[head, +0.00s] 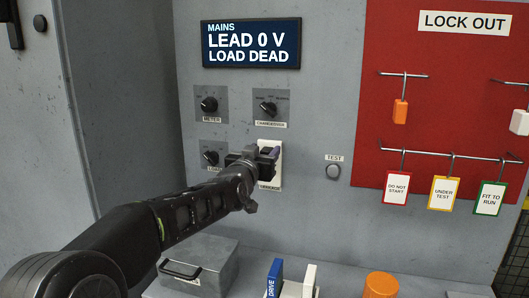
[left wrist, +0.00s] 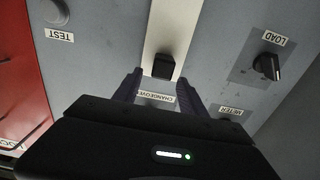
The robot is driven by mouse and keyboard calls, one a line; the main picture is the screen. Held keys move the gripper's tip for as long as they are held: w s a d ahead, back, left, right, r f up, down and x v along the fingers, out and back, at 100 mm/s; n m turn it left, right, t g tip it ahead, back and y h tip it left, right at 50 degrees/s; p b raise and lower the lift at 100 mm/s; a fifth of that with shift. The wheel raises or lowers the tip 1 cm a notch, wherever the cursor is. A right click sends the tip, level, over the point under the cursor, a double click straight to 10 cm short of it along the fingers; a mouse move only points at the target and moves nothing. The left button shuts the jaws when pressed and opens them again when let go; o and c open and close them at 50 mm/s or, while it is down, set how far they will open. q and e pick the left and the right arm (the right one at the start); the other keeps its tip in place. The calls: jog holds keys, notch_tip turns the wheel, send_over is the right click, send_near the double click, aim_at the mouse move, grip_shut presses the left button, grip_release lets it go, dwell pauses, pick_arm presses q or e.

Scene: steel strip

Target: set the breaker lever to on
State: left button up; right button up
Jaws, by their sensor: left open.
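The breaker's pale plate (head: 277,178) is on the grey panel, below the changeover switch. In the head view my left gripper (head: 268,154) is in front of this plate and hides the lever. In the left wrist view, which is upside down, the black breaker lever (left wrist: 164,67) stands on the white plate (left wrist: 172,25). My left gripper (left wrist: 161,82) is open, with a dark finger to each side of the lever in the picture. Contact with the lever cannot be made out. My right gripper is not in view.
Meter (head: 209,105), changeover (head: 268,108) and load (head: 211,158) knobs sit close by. A round test button (head: 333,171) is to the right. The display (head: 251,44) reads "MAINS LEAD 0 V LOAD DEAD". A red lock-out board (head: 440,110) carries tags. A grey box (head: 200,265) stands below.

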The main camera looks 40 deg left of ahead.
pick_arm(q)
jog(key=b+v, duration=0.2)
jog(key=v, duration=0.5)
dwell(0.5)
